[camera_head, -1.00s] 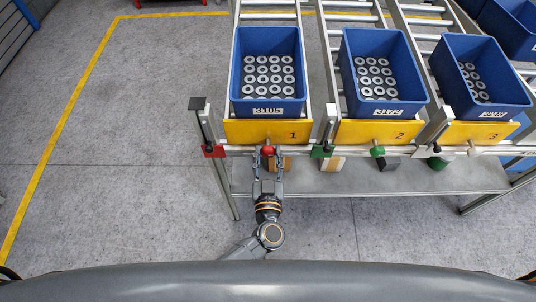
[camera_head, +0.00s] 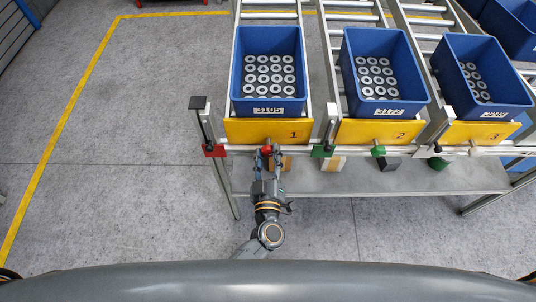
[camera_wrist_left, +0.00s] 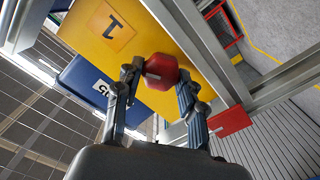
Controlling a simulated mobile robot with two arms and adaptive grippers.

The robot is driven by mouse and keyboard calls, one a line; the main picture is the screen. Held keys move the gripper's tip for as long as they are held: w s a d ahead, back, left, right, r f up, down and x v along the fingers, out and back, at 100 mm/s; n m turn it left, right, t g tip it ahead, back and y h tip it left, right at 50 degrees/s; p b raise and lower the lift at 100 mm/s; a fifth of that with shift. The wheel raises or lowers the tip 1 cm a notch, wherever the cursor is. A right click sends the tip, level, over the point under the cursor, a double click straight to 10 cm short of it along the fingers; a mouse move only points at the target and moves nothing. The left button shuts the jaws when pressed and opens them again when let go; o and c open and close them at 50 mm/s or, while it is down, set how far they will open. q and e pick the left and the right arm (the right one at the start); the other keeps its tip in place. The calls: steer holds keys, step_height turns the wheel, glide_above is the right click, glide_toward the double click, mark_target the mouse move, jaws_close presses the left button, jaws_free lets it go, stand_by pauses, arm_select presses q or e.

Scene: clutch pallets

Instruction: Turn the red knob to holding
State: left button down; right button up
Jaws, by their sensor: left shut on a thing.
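The red knob (camera_head: 267,150) sits below the yellow plate (camera_head: 268,131) marked 1, at the front of the left lane. My left gripper (camera_head: 267,156) reaches up to it and is shut on it, one finger on each side. In the left wrist view the red knob (camera_wrist_left: 161,71) shows between the two fingertips, with a pale line on its face. The yellow plate (camera_wrist_left: 97,25) appears turned upside down behind it. No marking reading "holding" can be made out. My right gripper is not in view.
Blue bins with grey rings stand behind plates 1, 2 and 3, the nearest being the left bin (camera_head: 236,80). A green knob (camera_head: 378,151) and white knob (camera_head: 473,151) lie to the right. A red bracket (camera_head: 214,151) is left. Floor on the left is clear.

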arm_select(q)
steer(key=shift+n, duration=0.5)
steer(key=c, duration=0.8)
jaws_free()
steer(key=shift+s, duration=0.1)
steer(key=s, duration=1.2)
steer(key=shift+w, duration=0.1)
